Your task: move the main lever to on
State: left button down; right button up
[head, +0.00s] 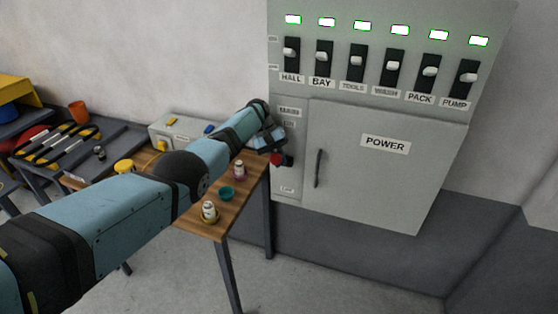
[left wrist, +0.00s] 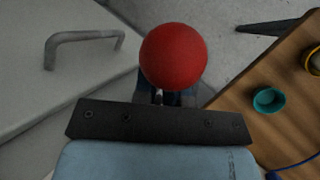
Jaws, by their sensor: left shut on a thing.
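The main lever shows as a red ball knob (head: 277,159) on the narrow left strip of the grey power cabinet (head: 345,205). In the left wrist view the red knob (left wrist: 173,56) fills the upper middle, in front of the fingers. My left gripper (head: 275,150) is shut on the lever at the knob; the fingers are mostly hidden behind the knob and the wrist. The knob sits low on the strip, below two small labels and above a small lower label (head: 287,190). The lever's shaft is hidden. My right gripper is not in view.
Several labelled switches (head: 357,62) with green lights above line the cabinet top. A door handle (head: 319,168) stands right of the lever. A wooden table (head: 228,216) with small bottles and a teal cup (head: 226,194) is close below my left arm.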

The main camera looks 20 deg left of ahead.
pick_arm(q)
jog(key=shift+f, duration=0.1)
jog(key=c, duration=1.2)
grip_release()
jog(key=shift+d, duration=0.1)
jog(key=b+v, duration=0.8)
jog(key=v, duration=0.6)
